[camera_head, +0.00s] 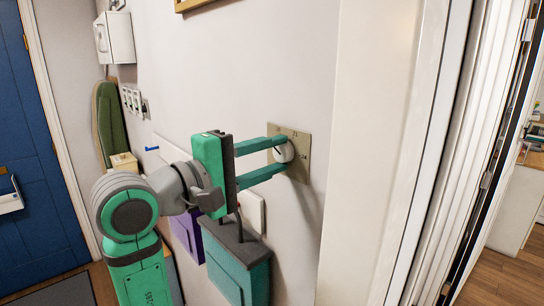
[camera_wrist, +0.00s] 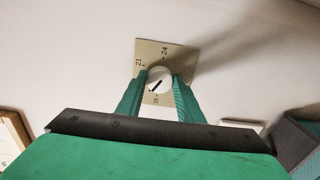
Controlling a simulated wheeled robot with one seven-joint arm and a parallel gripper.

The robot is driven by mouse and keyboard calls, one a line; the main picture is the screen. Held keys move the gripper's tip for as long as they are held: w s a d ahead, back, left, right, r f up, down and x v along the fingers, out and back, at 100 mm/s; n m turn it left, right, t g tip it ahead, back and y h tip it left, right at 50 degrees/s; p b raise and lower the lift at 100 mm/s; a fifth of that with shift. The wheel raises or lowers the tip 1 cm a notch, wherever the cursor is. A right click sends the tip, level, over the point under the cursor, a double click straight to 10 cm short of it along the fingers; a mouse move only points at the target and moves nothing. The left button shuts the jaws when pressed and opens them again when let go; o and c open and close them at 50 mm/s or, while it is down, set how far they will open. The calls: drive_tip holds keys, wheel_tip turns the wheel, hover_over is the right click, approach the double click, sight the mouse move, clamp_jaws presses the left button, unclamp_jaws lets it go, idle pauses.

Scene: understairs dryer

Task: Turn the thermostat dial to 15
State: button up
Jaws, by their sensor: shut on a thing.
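The thermostat dial (camera_head: 285,152) is a small white round knob on a square brass-coloured plate (camera_head: 303,143) on the wall. In the wrist view, the dial (camera_wrist: 158,78) has a dark slanted mark, running from lower left to upper right; which end points is unclear.
A white door frame (camera_head: 385,150) stands right of the plate. A white switch plate (camera_head: 252,212) is on the wall below my gripper. Teal (camera_head: 238,272) and purple (camera_head: 186,235) box-like things are under my arm. A blue door (camera_head: 40,150) is at far left.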

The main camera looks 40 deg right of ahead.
drive_tip(key=n, duration=0.5)
drive_tip(key=shift+n, duration=0.4)
idle(0.4)
drive_tip(key=o, duration=1.1)
drive_tip(key=shift+c, duration=0.2)
drive_tip(key=shift+a, duration=0.1)
drive_tip(key=a, duration=1)
drive_tip(key=shift+s+a, duration=0.3)
drive_tip(key=shift+s, duration=0.1)
